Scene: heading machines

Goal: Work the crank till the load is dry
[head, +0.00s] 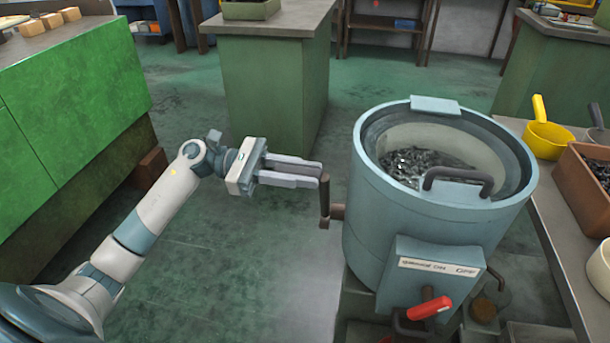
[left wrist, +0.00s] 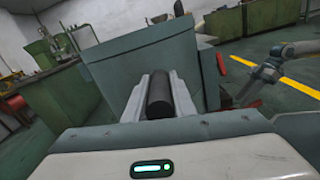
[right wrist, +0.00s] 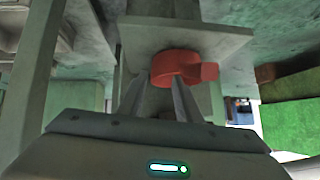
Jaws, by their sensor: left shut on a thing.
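The blue-grey drum machine (head: 385,235) stands right of centre in the head view, with a dark heap of small metal pieces (head: 425,165) inside. Whether the load is wet cannot be told. A dark crank grip (head: 325,192) stands upright at the drum's left side on a short brown shaft. My left gripper (head: 318,172) is shut on the crank grip, which also shows between its fingers in the left wrist view (left wrist: 160,95). A red lever (head: 430,308) sits on the machine's front. My right gripper (right wrist: 162,90) is open, its fingertips close to the red lever (right wrist: 178,68).
A bench (head: 530,185) on the right holds a yellow scoop (head: 548,130), a brown bin (head: 585,190) and a pale bowl. A green cabinet (head: 70,120) stands left, another (head: 270,90) behind.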

